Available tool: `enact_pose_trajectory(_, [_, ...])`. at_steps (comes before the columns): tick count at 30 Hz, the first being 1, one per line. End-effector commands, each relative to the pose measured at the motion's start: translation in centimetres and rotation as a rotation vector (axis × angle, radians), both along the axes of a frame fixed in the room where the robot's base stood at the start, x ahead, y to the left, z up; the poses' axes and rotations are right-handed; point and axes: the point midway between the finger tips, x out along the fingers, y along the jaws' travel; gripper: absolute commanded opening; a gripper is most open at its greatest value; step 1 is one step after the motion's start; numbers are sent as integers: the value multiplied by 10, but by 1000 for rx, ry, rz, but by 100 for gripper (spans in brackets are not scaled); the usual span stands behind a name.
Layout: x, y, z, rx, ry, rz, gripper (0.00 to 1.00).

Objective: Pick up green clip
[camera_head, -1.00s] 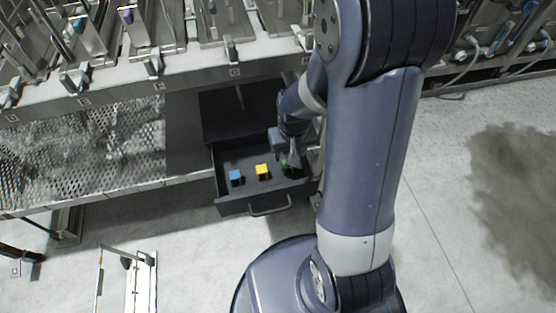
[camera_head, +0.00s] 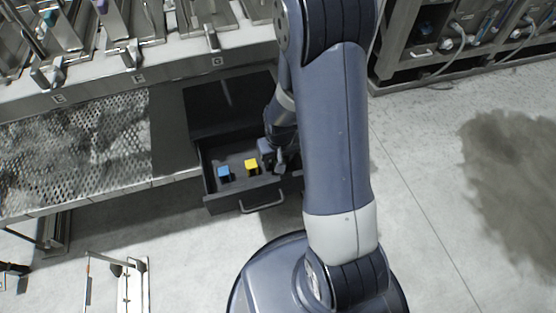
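The open dark drawer (camera_head: 228,204) holds a blue clip (camera_head: 224,172) at left and a yellow clip (camera_head: 251,165) beside it. My gripper (camera_head: 280,167) points down at the right part of the drawer, just right of the yellow clip. I cannot make out the green clip; my gripper and arm cover the place where it showed earlier. The fingers are small and dark, so I cannot tell whether they are open, shut or holding something.
The drawer handle (camera_head: 262,207) sticks out at the front. A metal bench (camera_head: 160,72) with several fixtures runs above the drawer, with a perforated panel (camera_head: 75,140) at left. A white wheeled frame (camera_head: 132,285) stands on the floor at lower left. Floor at right is clear, with a dark stain (camera_head: 515,170).

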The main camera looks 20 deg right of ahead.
Motion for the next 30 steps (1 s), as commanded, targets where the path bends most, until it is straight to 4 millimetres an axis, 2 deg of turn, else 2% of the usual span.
enact_pose_trajectory(2, [0,0,0,0,0,0,53])
enact_pose_trajectory(19, [0,0,0,0,1,0,7])
enact_pose_trajectory(26, [0,0,3,0,0,0,7])
enact_pose_trajectory(30, [1,0,21,0,-3,0,7])
